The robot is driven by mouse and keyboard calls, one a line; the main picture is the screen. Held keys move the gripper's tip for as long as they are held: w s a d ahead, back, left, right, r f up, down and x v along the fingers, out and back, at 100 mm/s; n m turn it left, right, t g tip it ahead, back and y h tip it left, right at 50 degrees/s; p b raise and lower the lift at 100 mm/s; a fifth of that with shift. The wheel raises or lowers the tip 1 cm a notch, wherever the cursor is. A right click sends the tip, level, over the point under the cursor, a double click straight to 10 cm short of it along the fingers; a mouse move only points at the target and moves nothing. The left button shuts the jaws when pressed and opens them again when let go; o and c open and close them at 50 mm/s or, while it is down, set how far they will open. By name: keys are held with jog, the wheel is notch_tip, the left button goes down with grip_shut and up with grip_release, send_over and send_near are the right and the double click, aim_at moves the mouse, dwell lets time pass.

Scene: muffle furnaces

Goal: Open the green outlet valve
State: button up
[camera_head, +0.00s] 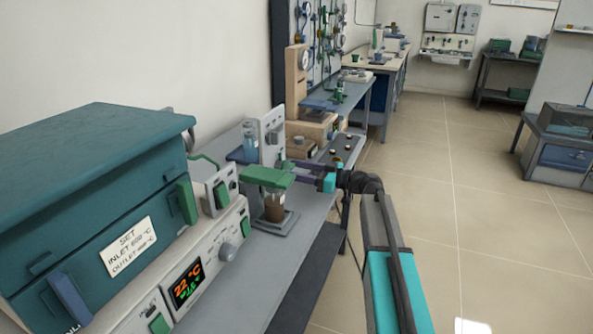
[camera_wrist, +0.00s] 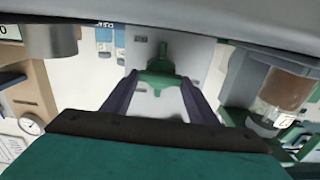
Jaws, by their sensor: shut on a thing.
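The green outlet valve shows as a green handle (camera_wrist: 160,70) on a pale grey panel (camera_wrist: 185,50) in the middle of the wrist view. My gripper (camera_wrist: 159,84) has its two dark purple fingers on either side of the handle, shut on it. In the head view my gripper (camera_head: 292,166) reaches left from the arm to the grey bench unit. The handle is mostly hidden there, behind the green-topped jar stand and my fingers. I cannot tell how far the valve is turned.
A green-topped stand with a brown-filled jar (camera_head: 275,208) is close in front of my gripper; the jar (camera_wrist: 288,88) is at right in the wrist view. A teal furnace (camera_head: 95,190) with a 22 °C display stands at left. The floor (camera_head: 480,220) at right is clear.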

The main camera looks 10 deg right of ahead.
jog(key=m, duration=0.4)
jog(key=shift+a, duration=0.1)
jog(key=m+p, duration=0.1)
jog(key=m, duration=0.3)
jog(key=shift+m, duration=0.4)
jog(key=m+p, duration=0.2)
jog(key=m, duration=0.2)
jog(key=shift+m, duration=0.3)
jog(key=shift+f+m+p, duration=0.15)
jog(key=shift+m+p, duration=0.5)
jog(key=shift+m, duration=0.45)
jog(key=shift+f+m+p, duration=0.1)
jog(key=shift+m+p, duration=0.55)
jog(key=shift+m, duration=0.45)
jog(key=o, duration=1)
jog(key=shift+o, duration=0.2)
jog(key=shift+w, duration=0.1)
